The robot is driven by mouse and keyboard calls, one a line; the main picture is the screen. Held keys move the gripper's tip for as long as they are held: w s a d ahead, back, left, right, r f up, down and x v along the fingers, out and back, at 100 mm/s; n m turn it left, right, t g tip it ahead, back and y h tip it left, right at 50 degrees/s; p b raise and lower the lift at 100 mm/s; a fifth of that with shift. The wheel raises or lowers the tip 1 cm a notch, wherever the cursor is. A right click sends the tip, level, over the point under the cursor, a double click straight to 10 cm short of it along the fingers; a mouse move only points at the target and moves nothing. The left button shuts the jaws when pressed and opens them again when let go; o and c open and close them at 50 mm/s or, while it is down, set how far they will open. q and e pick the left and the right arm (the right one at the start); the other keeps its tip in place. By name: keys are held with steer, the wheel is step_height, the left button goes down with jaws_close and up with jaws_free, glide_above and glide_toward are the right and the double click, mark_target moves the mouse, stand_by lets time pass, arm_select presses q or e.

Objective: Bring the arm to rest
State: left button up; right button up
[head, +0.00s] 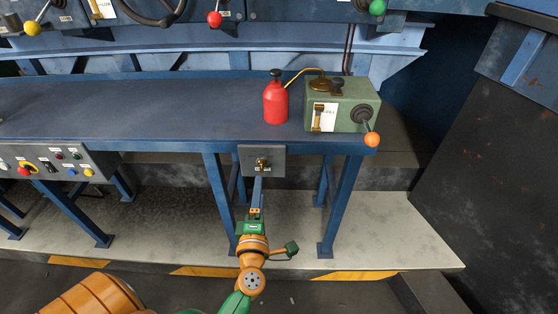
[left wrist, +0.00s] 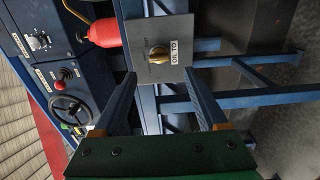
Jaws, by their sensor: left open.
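My left arm reaches up from the bottom of the head view, in orange and green. Its left gripper (head: 258,190) is just below and in front of a grey panel (head: 272,164) with a brass knob (head: 263,164). In the left wrist view the two fingers of the gripper (left wrist: 160,82) are apart, with nothing between them. The grey panel (left wrist: 178,30) and the brass knob (left wrist: 158,54) stand ahead of the fingertips, apart from them. My right gripper is in neither view.
A blue bench (head: 150,108) carries a red bottle (head: 276,102) and a green box (head: 345,110) with an orange-tipped lever (head: 371,139). A button panel (head: 55,165) is at its left. Blue legs (head: 342,205) stand below. The pale floor step (head: 400,235) is clear at right.

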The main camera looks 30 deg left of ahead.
arm_select(q)
steer(key=s+d+f+m+g+h, duration=0.25)
steer(key=d+f+m, duration=0.2)
steer(key=f, duration=0.35)
steer(key=s+d+f+m+g+h, duration=0.1)
steer(key=s+d+f+m+h, duration=0.2)
steer(key=f+m, duration=0.35)
steer(key=s+d+f+m+g+h, duration=0.25)
steer(key=d+f+m, duration=0.2)
steer(key=f, duration=0.35)
steer(key=s+a+f+m+g, duration=0.2)
steer(key=s+f+m+g, duration=0.2)
steer(key=s+f, duration=0.3)
steer(key=s+a+f+m+g, duration=0.3)
steer(key=s+f+m+g, duration=0.2)
steer(key=s, duration=1.2)
steer(key=shift+s+f+m, duration=0.25)
steer(key=shift+f+m, duration=0.5)
steer(key=shift+f, duration=0.15)
